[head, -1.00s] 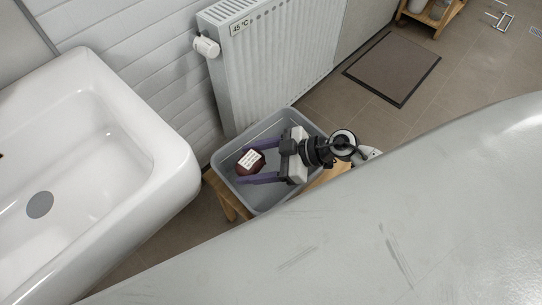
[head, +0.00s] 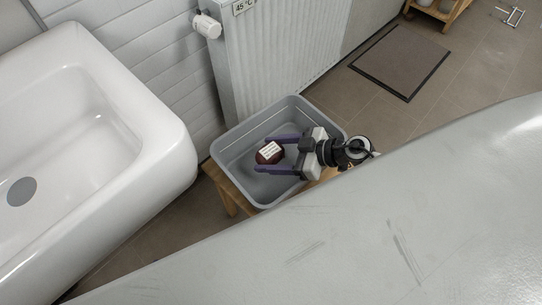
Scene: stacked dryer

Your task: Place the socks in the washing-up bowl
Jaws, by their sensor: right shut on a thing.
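The washing-up bowl (head: 226,155) is a grey rectangular tub on a wooden stool, below the radiator in the head view. A dark red bundle (head: 268,158) with a white label, apparently folded socks, is between the purple fingers of my right gripper (head: 260,155). The gripper reaches in from the right over the bowl and is shut on the bundle. In the picture the bundle lies within the bowl's rim; I cannot tell whether it touches the bottom. My left gripper is not in view. I see no other socks.
A white sink (head: 150,115) stands close on the left of the bowl. A white radiator (head: 285,60) with a valve knob (head: 208,25) is behind it. The wooden stool (head: 232,193) shows under the bowl. A dark-edged mat (head: 400,60) lies on open floor at upper right.

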